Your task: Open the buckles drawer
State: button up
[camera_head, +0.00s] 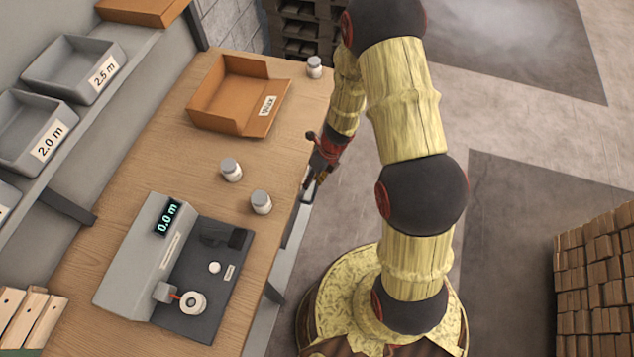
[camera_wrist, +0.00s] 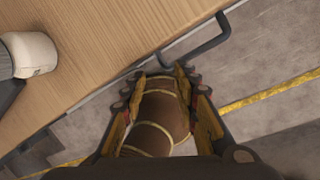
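My gripper (camera_head: 315,182) hangs just off the front edge of the wooden bench (camera_head: 190,165). In the wrist view its two fingers (camera_wrist: 168,72) are spread apart, with no drawer part between them. A dark bent bar handle (camera_wrist: 203,46) sticks out from below the bench edge, just beyond the fingertips and apart from them. Grey fronts (camera_head: 291,236) show in part under the bench edge in the head view. The drawer's label is not visible, so I cannot tell whether this handle belongs to the buckles drawer.
Several white jars, one near the edge (camera_head: 261,202), stand on the bench. An orange Wax bin (camera_head: 236,98) lies at the back. A grey measuring machine (camera_head: 168,262) reads 0.0 m. Grey bins (camera_head: 73,68) line a left shelf. Stacked brown blocks (camera_head: 600,270) stand right; floor between is clear.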

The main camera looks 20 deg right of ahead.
aim_at(316, 187)
jog(key=w+d+f+m+b, duration=0.1)
jog(key=f+m, duration=0.3)
jog(key=w+f+m+h+b, duration=0.1)
jog(key=f+m, duration=0.3)
jog(key=w+d+f+m+b, duration=0.1)
jog(key=f+m, duration=0.2)
jog(key=f, duration=0.1)
jog(key=shift+w+d+m+t+h+b, duration=0.25)
jog(key=shift+d+m+t+h+b, duration=0.05)
jog(key=shift+d+m+t+b, duration=0.1)
jog(key=shift+r, duration=0.1)
jog(key=shift+c, duration=1.2)
grip_shut()
